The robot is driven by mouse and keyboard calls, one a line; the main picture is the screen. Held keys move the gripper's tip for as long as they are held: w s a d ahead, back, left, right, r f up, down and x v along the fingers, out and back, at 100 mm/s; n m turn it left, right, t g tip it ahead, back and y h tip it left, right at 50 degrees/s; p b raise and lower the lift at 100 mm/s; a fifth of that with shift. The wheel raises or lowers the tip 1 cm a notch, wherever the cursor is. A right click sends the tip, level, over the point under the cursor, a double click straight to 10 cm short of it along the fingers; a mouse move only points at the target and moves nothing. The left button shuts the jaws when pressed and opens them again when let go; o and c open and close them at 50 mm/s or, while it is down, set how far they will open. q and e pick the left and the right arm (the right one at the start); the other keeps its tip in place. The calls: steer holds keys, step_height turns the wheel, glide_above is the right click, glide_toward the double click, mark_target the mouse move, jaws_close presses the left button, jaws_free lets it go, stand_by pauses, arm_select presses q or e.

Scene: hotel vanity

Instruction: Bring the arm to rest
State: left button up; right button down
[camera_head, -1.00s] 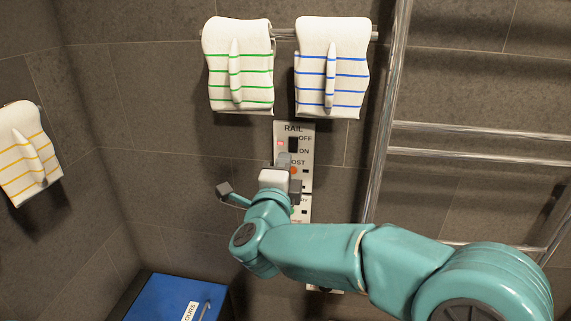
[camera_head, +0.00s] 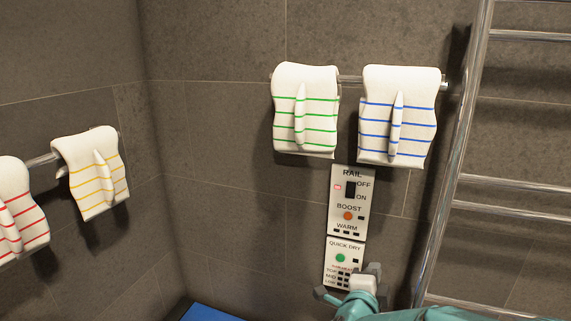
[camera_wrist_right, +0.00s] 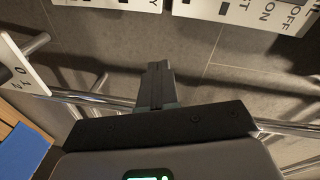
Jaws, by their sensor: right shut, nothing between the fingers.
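My right arm (camera_head: 400,312) comes in at the bottom right of the head view, mostly below the picture's edge. My right gripper (camera_head: 374,270) is in front of the lower right part of the quick dry panel (camera_head: 344,246) and overlaps it in the picture. Whether it touches the panel cannot be told. In the right wrist view the fingers (camera_wrist_right: 157,84) are together with nothing between them. My left gripper is in neither view.
Above is the rail panel (camera_head: 341,225). Green-striped (camera_head: 305,110) and blue-striped (camera_head: 398,115) towels hang above it. A yellow-striped towel (camera_head: 92,172) and a red-striped towel (camera_head: 18,210) hang at left. A chrome ladder rail (camera_head: 455,190) stands right. A blue surface (camera_head: 210,313) shows below.

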steer(key=s+f+n+g+y, duration=0.35)
steer(key=s+f, duration=0.25)
steer(key=f, duration=0.8)
steer(key=s+f+n+g+y, duration=0.25)
steer(key=s+f+n, duration=0.25)
steer(key=f, duration=0.8)
steer(key=s+a+f+n+g+y, duration=0.2)
steer(key=s+a+n, duration=0.1)
steer(key=s, duration=0.4)
steer(key=s+a+f+n+g+y, duration=0.2)
steer(key=s+a+f+n+g, duration=0.1)
steer(key=s, duration=0.5)
steer(key=s+a+f+n+g+y, duration=0.2)
steer(key=s+a+f+n+g, duration=0.1)
steer(key=s, duration=0.4)
steer(key=shift+s+a+n, duration=0.3)
steer(key=shift+a+n, duration=0.15)
steer(key=shift+n, duration=0.2)
